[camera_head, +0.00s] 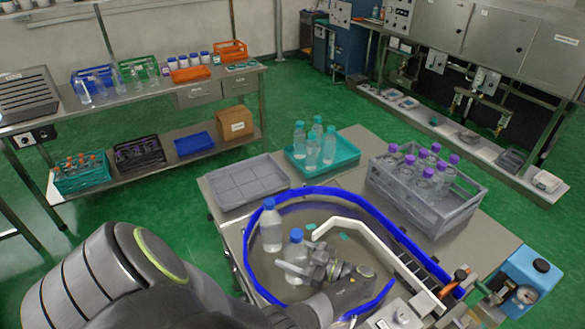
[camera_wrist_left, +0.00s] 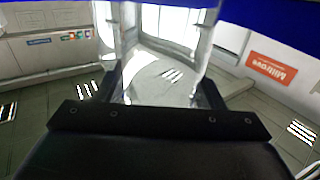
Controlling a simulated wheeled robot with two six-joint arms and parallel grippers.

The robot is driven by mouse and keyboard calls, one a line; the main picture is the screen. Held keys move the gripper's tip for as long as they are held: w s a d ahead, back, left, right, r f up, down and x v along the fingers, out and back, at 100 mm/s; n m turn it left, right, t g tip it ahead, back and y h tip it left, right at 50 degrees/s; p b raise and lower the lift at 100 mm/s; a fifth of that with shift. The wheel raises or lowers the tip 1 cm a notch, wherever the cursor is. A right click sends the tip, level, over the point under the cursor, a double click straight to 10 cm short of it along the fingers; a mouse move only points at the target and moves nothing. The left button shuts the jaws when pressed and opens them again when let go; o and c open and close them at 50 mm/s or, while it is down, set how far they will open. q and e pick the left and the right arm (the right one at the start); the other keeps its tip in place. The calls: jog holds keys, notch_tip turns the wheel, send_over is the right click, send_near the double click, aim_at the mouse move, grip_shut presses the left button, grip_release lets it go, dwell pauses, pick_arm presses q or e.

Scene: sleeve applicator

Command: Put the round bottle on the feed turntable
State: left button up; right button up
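Two clear bottles with blue caps stand within the blue guide rail on the round metal feed turntable (camera_head: 320,214). The farther bottle (camera_head: 270,232) stands upright near the rail's left side. The nearer bottle (camera_head: 293,268) is upright beside it, its base partly hidden by my arm. My left gripper (camera_head: 312,262) reaches this nearer bottle from the right, at body height. In the left wrist view the clear bottle (camera_wrist_left: 160,60) fills the space between the two dark fingers, which look in contact with its sides. My right gripper is not in view.
A white angled guide (camera_head: 345,228) lies on the right of the turntable. A grey tray (camera_head: 250,182), a teal tray (camera_head: 348,152) with clear bottles, and a grey crate (camera_head: 447,213) of purple-capped bottles stand behind. A blue device (camera_head: 530,272) with a gauge is at right.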

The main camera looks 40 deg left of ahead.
pick_arm(q)
jog(key=o, duration=0.3)
